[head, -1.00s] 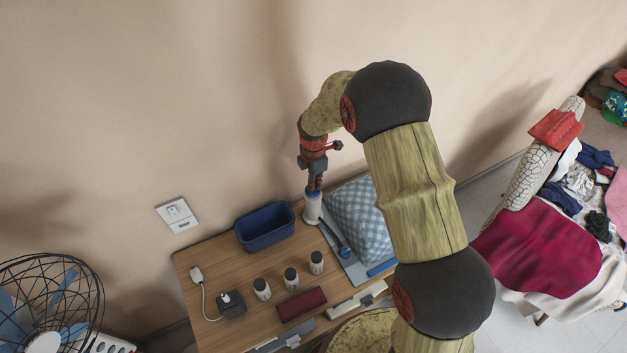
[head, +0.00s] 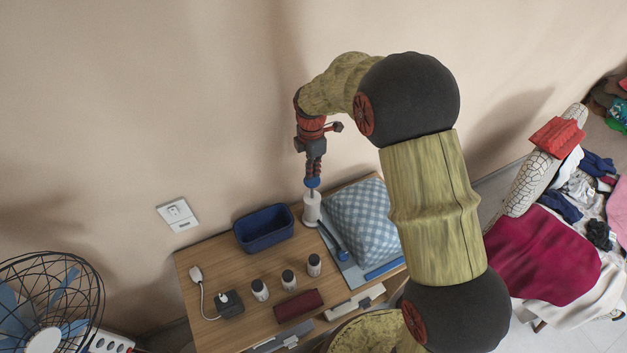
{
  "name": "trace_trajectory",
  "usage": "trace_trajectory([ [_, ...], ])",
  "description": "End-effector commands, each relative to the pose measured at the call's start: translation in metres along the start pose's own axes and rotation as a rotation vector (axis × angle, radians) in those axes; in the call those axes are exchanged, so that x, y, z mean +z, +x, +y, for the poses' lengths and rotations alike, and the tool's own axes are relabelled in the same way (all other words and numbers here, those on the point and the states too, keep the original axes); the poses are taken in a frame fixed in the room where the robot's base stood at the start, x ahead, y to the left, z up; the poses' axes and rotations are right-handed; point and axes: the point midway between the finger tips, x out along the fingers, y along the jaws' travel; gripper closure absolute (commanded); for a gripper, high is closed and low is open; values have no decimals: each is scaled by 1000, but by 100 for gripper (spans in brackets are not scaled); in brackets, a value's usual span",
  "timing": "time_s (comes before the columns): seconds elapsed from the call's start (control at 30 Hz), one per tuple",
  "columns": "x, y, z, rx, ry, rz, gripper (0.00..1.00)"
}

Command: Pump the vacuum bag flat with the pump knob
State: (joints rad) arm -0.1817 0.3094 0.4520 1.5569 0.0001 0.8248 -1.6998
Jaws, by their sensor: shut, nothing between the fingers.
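The pump is a white cylinder (head: 312,208) standing upright on the wooden table by the wall. Its blue knob (head: 312,183) is raised above the cylinder on a thin rod. My gripper (head: 314,172) points down with its fingers closed, directly over the knob and seemingly touching its top. The vacuum bag (head: 365,215) lies to the right of the pump, clear with blue checked cloth inside, and it looks plump. A blue hose (head: 338,245) runs from near the pump along the bag's left side.
A navy bin (head: 264,229) stands left of the pump. Several dark-topped jars (head: 288,280), a dark red case (head: 299,305) and a charger (head: 229,303) lie toward the front. A fan (head: 45,310) stands at lower left.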

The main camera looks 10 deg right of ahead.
Motion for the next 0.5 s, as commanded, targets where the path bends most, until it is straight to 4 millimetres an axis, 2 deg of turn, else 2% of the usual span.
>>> trace_trajectory([
  [0.03, 1, -10, 1, 4, 1, -1, 100],
  [0.2, 1, -32, 1, 3, 1, 0, 100],
  [0.5, 1, -42, 1, 2, 1, 0, 100],
])
